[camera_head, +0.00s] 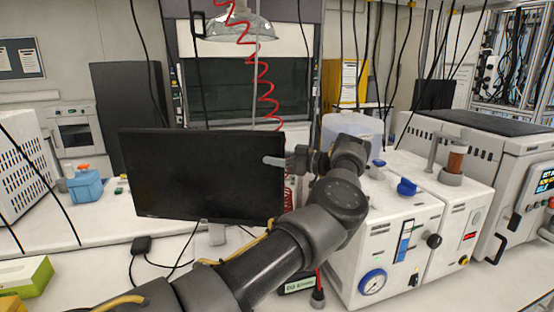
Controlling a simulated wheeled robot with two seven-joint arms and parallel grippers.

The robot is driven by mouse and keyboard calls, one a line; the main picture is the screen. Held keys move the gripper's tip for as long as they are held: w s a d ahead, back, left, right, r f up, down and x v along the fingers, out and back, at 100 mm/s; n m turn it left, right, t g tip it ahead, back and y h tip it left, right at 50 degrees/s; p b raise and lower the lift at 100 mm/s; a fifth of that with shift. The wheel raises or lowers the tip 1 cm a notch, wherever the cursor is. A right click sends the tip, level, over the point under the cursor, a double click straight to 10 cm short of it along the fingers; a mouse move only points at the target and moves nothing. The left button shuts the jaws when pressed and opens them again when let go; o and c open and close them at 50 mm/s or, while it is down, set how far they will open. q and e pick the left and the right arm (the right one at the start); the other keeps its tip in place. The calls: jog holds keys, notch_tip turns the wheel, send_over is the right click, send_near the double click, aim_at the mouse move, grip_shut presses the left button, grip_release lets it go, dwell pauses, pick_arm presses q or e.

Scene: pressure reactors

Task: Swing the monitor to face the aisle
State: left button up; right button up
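The monitor (195,178) is a black flat screen on a light stand, standing on the bench left of centre. Its dark face is turned toward me, slightly angled. My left arm reaches in from the bottom, and its gripper (273,161) points left at the monitor's right edge. The fingertips overlap the upper right part of the screen in the picture. I cannot tell whether they touch it. The fingers show edge-on, so their opening is unclear. My arm hides part of the bench near the monitor's stand. My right gripper is not in view.
A white reactor unit (385,232) with a gauge and blue knobs stands close right of my arm. A larger white machine (500,170) is further right. A green box (24,277) and a blue container (86,188) are at left. A red coiled hose (266,90) and black cables hang overhead.

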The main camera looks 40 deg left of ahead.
aim_at(275, 137)
pick_arm(q)
jog(key=shift+a+f, duration=0.1)
jog(key=shift+f, duration=0.05)
notch_tip(275, 137, up, 3)
jog(key=b, duration=0.2)
jog(key=shift+f+b, duration=0.2)
jog(key=shift+b, duration=0.1)
jog(key=s+d+r+b, duration=0.2)
jog(key=r, duration=0.1)
jog(key=s+r+b, duration=0.1)
jog(key=r, duration=0.1)
jog(key=shift+s+d+r, duration=0.15)
jog(key=shift+s+d, duration=0.05)
jog(key=shift+d, duration=0.2)
jog(key=s+d+r+b, duration=0.5)
jog(key=s+d, duration=0.1)
jog(key=s, duration=0.1)
jog(key=shift+s, duration=0.2)
jog(key=shift+d+r, duration=0.1)
